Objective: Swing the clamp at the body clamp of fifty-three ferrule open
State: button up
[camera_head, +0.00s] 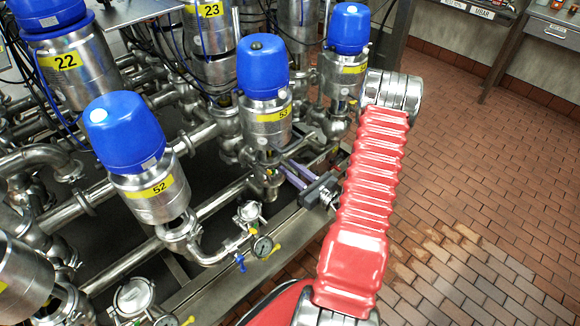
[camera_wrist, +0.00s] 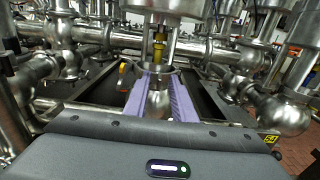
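The number 53 valve (camera_head: 265,68) has a blue cap and a yellow label and stands in the middle of the head view. Its lower body (camera_head: 265,178) meets the pipework there. My gripper (camera_head: 281,167) reaches in from the right at that lower body. In the wrist view the two purple fingers of my gripper (camera_wrist: 157,80) are apart. A round steel part (camera_wrist: 158,100) of the valve body shows between them, with gaps on both sides. The body clamp itself is not clear in either view, and I cannot tell whether a finger touches it.
Valve 52 (camera_head: 128,145) stands to the front left, and another blue-capped valve (camera_head: 348,28) stands behind. A pressure gauge (camera_head: 262,246) sits low in front. Steel pipes (camera_wrist: 90,42) crowd both sides. The brick floor (camera_head: 480,180) at right is clear.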

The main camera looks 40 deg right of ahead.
jog(key=shift+w, duration=0.65)
grip_shut()
dwell(1.0)
